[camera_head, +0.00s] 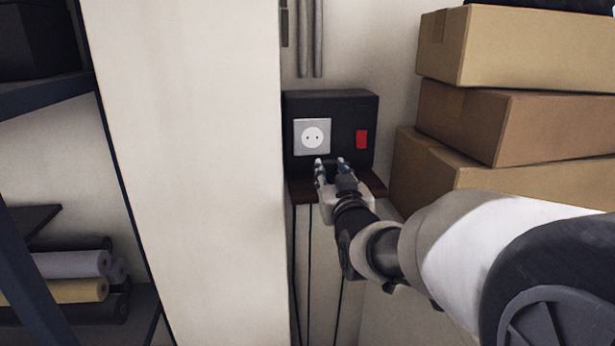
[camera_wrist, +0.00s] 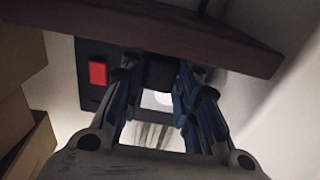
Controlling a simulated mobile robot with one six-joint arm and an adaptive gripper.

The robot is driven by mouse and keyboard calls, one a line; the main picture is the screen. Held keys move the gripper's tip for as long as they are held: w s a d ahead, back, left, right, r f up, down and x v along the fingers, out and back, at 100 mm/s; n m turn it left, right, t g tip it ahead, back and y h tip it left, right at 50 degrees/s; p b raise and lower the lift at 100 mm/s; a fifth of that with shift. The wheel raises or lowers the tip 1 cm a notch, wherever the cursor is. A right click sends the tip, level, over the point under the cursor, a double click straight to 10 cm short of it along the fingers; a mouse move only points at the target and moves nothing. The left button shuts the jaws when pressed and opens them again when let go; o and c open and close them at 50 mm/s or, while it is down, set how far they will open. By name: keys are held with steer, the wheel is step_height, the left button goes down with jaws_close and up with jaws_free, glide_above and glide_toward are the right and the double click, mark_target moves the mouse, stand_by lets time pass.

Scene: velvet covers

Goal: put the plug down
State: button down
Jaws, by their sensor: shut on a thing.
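My gripper (camera_head: 331,163) is at the small dark shelf (camera_head: 378,188), just below and in front of the white socket (camera_head: 312,137) on a black box. In the wrist view its blue-lined fingers (camera_wrist: 160,80) are shut on the dark plug (camera_wrist: 161,72), with the pale socket plate (camera_wrist: 152,101) partly hidden behind. In the head view the fingers largely hide the plug. I cannot tell whether the plug touches the shelf, which shows edge-on in the wrist view (camera_wrist: 215,42). The socket face looks empty.
A red switch (camera_head: 361,140) is on the box, right of the socket. Cardboard boxes (camera_head: 540,50) are stacked close on the right. A pale pillar (camera_head: 190,170) stands left. Thin dark cables (camera_head: 309,260) hang below the shelf. Fabric rolls (camera_head: 65,290) lie on a rack at lower left.

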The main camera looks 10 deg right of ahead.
step_height(320, 180, down, 2)
steer(key=shift+f, duration=0.1)
steer(key=c, duration=1.2)
jaws_free()
steer(key=shift+w+r+p, duration=0.1)
steer(key=shift+r+p, duration=0.4)
steer(key=shift+p, duration=0.15)
steer(key=s, duration=1.2)
steer(key=s+f+g, duration=0.4)
steer(key=s, duration=0.4)
steer(key=s+f+g, duration=0.5)
steer(key=s, duration=0.4)
steer(key=s+f+g, duration=0.4)
steer(key=s, duration=0.4)
steer(key=shift+s+f+g, duration=0.3)
steer(key=shift+s+f, duration=0.05)
steer(key=shift+s, duration=0.05)
